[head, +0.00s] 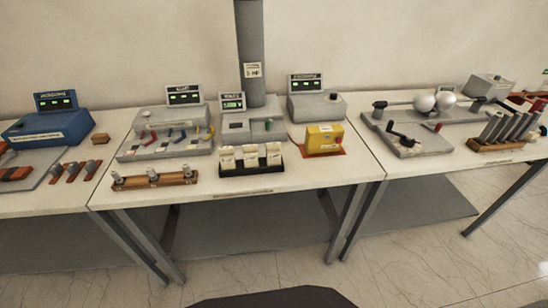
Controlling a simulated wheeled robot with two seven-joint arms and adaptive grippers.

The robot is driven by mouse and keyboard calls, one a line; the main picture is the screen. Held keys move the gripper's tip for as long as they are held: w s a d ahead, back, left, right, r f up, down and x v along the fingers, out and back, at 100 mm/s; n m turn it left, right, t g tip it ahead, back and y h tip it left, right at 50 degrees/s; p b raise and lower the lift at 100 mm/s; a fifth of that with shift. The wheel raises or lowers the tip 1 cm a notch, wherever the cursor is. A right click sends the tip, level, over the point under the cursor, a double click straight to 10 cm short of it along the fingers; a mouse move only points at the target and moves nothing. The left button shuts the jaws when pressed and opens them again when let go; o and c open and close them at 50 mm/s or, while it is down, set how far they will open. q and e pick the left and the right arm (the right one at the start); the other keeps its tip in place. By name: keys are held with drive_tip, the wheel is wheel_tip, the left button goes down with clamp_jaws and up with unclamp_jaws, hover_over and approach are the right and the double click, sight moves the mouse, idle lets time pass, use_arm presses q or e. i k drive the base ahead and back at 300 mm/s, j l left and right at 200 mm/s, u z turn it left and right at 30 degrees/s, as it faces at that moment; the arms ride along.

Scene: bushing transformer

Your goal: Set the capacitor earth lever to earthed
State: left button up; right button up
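No label that I can read names the capacitor earth lever, so I cannot tell for sure which part it is. A black lever (402,138) lies on a grey base (432,145) at the front left of the right table, near a red knob (438,127). Its position marks are too small to read. Behind it stands a grey unit with two white spheres (425,102) on a horizontal rod. Neither of my grippers is in the head view.
The middle table (310,176) holds grey instruments with displays, a yellow box (324,139), white blocks in a black holder (252,167) and a wooden rack (154,180). A blue box (42,127) stands left. A rack of grey bars (505,130) stands right. Floor in front is clear.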

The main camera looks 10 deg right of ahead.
sight(268, 122)
drive_tip(key=l+u, duration=0.35)
drive_tip(key=l, duration=0.2)
drive_tip(key=l+u, duration=0.4)
drive_tip(key=l, duration=0.2)
drive_tip(key=l+u, duration=0.35)
drive_tip(key=l, duration=0.25)
